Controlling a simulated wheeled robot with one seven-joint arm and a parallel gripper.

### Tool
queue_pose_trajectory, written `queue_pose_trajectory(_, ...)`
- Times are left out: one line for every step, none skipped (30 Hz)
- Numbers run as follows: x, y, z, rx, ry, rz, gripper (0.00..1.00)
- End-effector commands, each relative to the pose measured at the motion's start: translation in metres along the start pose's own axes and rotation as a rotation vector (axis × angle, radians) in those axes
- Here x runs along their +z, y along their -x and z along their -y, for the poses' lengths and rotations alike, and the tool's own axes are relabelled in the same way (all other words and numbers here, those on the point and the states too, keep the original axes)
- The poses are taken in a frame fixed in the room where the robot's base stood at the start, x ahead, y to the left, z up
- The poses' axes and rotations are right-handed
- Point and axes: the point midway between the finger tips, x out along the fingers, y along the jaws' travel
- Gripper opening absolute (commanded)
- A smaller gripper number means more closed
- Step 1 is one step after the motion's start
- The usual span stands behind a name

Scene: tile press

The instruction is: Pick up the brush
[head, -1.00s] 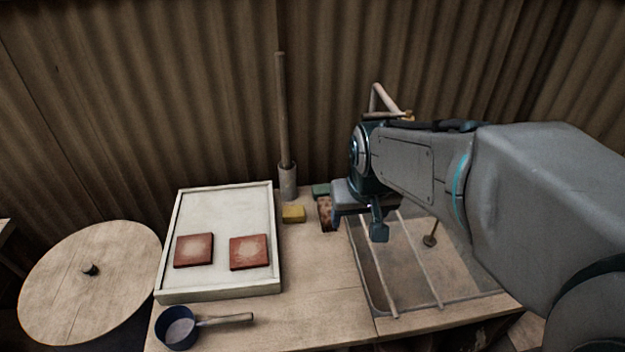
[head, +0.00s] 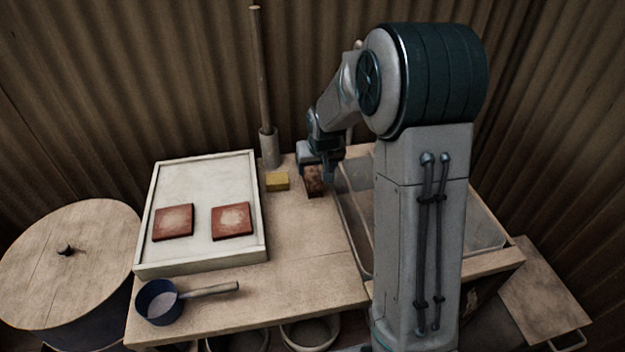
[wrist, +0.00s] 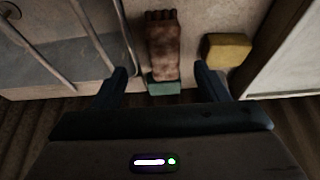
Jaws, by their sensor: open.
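The brush appears to be the worn, mottled brown block (head: 315,182) on the bench, between the yellow block and the wire-barred basin. In the wrist view the brown block (wrist: 162,48) lies lengthwise, centred between the fingers and mostly beyond their tips. A green block (wrist: 164,88) touches or nearly touches its near end, between the fingers. My gripper (head: 317,168) is at the back of the bench, close to the brown block's far end. In the wrist view my gripper (wrist: 162,80) is open, with nothing gripped. In the head view, it hides the green block.
A yellow block (head: 278,181) lies close left of the brush. Left of that is a white tray (head: 205,261) with two red tiles. A tall stick stands in a holder (head: 269,148). The basin (head: 354,240) is right. A blue pan (head: 158,303) sits in front.

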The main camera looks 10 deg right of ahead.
Motion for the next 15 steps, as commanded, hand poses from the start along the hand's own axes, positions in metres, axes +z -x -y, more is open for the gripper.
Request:
queue_pose_trajectory(0.001, -0.01, 0.001, 0.0, 0.001, 0.004, 0.67)
queue_pose_trajectory(0.0, -0.014, 0.001, 0.0, 0.002, 0.002, 0.67)
queue_pose_trajectory(0.001, -0.019, 0.001, 0.0, 0.002, 0.003, 0.67)
queue_pose_trajectory(0.0, -0.022, 0.001, 0.0, 0.002, 0.003, 0.67)
queue_pose_trajectory(0.0, -0.025, 0.001, 0.0, 0.002, 0.003, 0.67)
queue_pose_trajectory(0.0, -0.028, 0.001, 0.0, 0.002, 0.002, 0.67)
queue_pose_trajectory(0.0, -0.03, 0.001, 0.0, 0.002, 0.001, 0.67)
queue_pose_trajectory(0.0, -0.031, 0.001, 0.0, 0.002, 0.001, 0.67)
queue_pose_trajectory(0.0, -0.032, 0.001, 0.0, 0.001, 0.0, 0.67)
queue_pose_trajectory(-0.001, -0.033, 0.001, 0.0, 0.001, 0.0, 0.67)
queue_pose_trajectory(-0.001, -0.034, 0.001, 0.0, 0.001, 0.0, 0.67)
queue_pose_trajectory(-0.002, -0.037, 0.001, 0.0, 0.001, 0.001, 0.67)
queue_pose_trajectory(-0.003, -0.039, 0.002, 0.0, 0.001, 0.001, 0.67)
queue_pose_trajectory(-0.004, -0.043, 0.002, 0.0, 0.001, 0.002, 0.67)
queue_pose_trajectory(-0.006, -0.047, 0.003, 0.0, 0.001, 0.003, 0.67)
